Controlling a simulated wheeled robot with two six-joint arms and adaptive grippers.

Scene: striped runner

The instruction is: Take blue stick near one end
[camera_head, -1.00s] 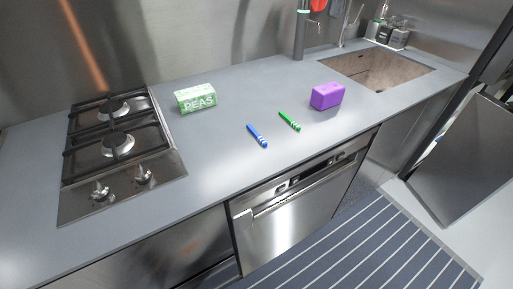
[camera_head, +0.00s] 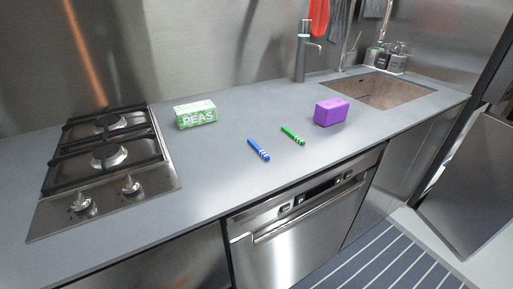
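The blue stick (camera_head: 258,149) lies on the grey countertop (camera_head: 215,185) near the middle of the head view. It is short, with white bands toward its near end, and lies at a slant from upper left to lower right. Its surroundings on the counter are clear and nothing touches it. Neither my left nor my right gripper shows in the head view.
A green stick (camera_head: 292,135) with white bands lies just right of the blue one. A purple block (camera_head: 331,112), a green peas box (camera_head: 195,114), a gas hob (camera_head: 108,158) and a sink (camera_head: 385,90) surround it. The counter's front edge is close.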

